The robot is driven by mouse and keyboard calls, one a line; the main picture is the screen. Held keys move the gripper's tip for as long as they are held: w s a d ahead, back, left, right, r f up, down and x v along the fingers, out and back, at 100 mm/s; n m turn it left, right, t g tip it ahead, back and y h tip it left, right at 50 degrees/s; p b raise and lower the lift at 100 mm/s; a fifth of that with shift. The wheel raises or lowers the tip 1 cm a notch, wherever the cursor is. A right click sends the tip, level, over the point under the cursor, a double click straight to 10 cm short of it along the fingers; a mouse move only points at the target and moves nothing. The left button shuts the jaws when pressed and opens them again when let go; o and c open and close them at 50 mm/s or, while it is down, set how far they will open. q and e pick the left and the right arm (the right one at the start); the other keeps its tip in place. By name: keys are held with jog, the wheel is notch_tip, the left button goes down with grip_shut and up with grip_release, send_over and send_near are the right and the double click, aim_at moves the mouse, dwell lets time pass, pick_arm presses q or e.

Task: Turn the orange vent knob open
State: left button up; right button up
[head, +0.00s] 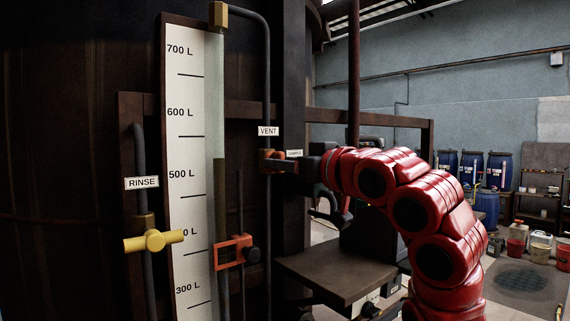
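The orange vent knob (278,155) sits on the thin dark vent pipe, just below the white VENT label (268,131). My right arm, red, reaches in from the right. Its dark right gripper (291,165) is at the knob, with the fingertips at or touching its right side. The fingers overlap the knob and look dark against the dark vat, so I cannot tell whether they are closed on it. My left gripper is not in view.
Left of the knob stands a level gauge board (190,215) with an orange clamp (232,251). A yellow valve handle (153,240) is under the RINSE label (142,183). A brown platform (340,277) lies below my arm. Blue drums (498,170) stand far right.

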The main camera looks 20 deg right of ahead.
jog(key=b+v, duration=0.4)
jog(key=v, duration=1.3)
jog(key=shift+s, duration=0.25)
